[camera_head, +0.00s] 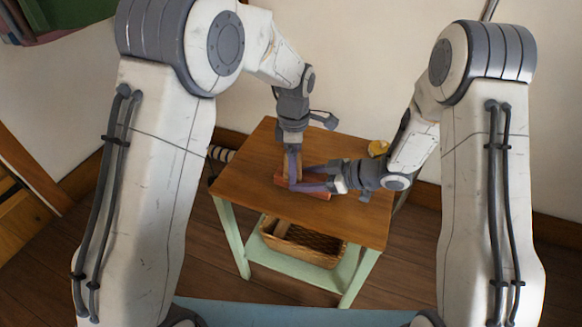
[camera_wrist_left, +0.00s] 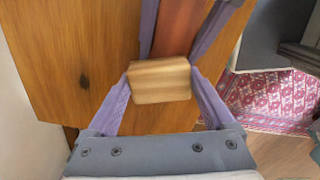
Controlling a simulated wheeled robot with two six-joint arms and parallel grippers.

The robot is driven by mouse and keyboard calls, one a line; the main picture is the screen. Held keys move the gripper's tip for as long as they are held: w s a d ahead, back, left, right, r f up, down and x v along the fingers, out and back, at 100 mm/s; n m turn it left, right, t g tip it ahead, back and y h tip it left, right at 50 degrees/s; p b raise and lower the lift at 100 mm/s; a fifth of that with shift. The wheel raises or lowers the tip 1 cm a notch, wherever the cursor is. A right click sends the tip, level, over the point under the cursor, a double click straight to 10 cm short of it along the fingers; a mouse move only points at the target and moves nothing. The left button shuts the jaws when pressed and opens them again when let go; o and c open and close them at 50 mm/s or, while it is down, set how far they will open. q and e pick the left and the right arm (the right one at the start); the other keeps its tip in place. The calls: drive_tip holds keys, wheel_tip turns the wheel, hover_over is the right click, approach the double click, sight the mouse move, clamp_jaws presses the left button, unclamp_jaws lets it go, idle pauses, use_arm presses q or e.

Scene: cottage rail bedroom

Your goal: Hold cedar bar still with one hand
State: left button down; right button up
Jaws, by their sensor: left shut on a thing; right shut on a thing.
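The reddish cedar bar (camera_head: 318,194) lies on the wooden table top. In the left wrist view the bar (camera_wrist_left: 180,25) runs away from the camera between the purple fingers of my right gripper (camera_head: 299,178), which is shut on it. My left gripper (camera_head: 293,174) points down at the bar and is shut on a light tan wooden block (camera_wrist_left: 160,80). The block is at the near part of the bar in that view and covers some of it. Whether the block presses on the bar is hard to tell. The fingers partly hide the bar in the head view.
The table (camera_head: 240,190) has pale green legs and bare top around the bar. A small yellow object (camera_head: 378,147) sits at its back right. A wicker basket (camera_head: 325,246) stands on the lower shelf. A pink patterned rug (camera_wrist_left: 270,100) lies on the floor.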

use_arm(q)
drive_tip(key=shift+w+d, duration=0.1)
drive_tip(key=shift+w, duration=0.35)
drive_tip(key=shift+r, duration=3.9)
use_arm(e)
drive_tip(key=shift+s, duration=0.15)
drive_tip(key=o, duration=1.5)
